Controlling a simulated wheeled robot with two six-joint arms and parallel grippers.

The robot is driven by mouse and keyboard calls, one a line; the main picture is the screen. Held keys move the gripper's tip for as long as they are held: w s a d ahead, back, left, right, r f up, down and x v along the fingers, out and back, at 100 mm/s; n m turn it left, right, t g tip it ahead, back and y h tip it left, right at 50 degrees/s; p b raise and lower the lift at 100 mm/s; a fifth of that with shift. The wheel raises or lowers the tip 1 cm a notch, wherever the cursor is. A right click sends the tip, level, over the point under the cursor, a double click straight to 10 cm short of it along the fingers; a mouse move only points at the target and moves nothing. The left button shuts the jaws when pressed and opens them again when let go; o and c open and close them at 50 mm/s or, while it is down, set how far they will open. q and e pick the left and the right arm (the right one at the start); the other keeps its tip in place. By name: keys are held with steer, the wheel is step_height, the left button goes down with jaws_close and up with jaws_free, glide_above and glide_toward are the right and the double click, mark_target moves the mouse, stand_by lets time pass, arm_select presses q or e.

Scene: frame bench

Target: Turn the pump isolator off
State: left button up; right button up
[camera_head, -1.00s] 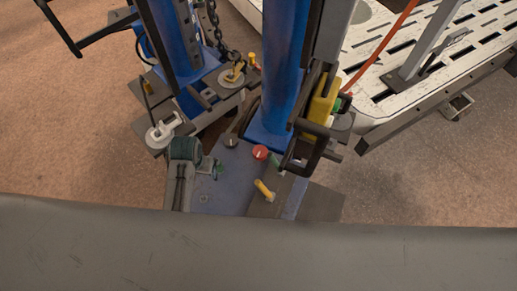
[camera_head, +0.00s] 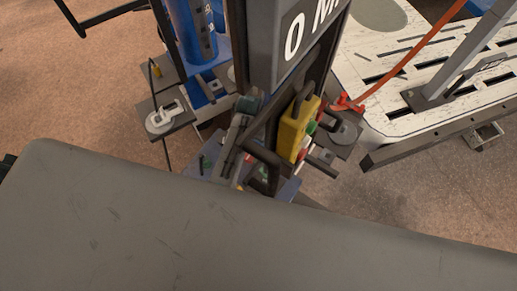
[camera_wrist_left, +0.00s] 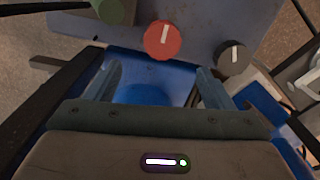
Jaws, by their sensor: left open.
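In the left wrist view a round red knob (camera_wrist_left: 163,40) with a white mark sits on the blue-grey panel (camera_wrist_left: 200,18); its mark stands nearly upright in the picture. A black knob (camera_wrist_left: 234,57) with a white mark is to its right. I cannot read any label saying which is the pump isolator. My left gripper (camera_wrist_left: 155,87) is open and empty, its two fingers spread, with the red knob just beyond the gap and apart from them. In the head view the panel (camera_head: 203,165) is largely hidden. My right gripper is not in view.
In the head view a yellow box (camera_head: 293,130) with a dark handle stands right of the panel. A grey sign (camera_head: 291,35) hangs above it. A white slotted table (camera_head: 400,85) is at the right. A green part (camera_wrist_left: 113,10) sits left of the red knob.

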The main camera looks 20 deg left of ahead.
arm_select(q)
steer(key=f, duration=0.4)
steer(key=shift+s+a+f+p, duration=0.25)
steer(key=shift+a+p, duration=0.1)
step_height(320, 180, down, 4)
steer(key=shift+w+d+r, duration=0.1)
steer(key=shift+f, duration=0.9)
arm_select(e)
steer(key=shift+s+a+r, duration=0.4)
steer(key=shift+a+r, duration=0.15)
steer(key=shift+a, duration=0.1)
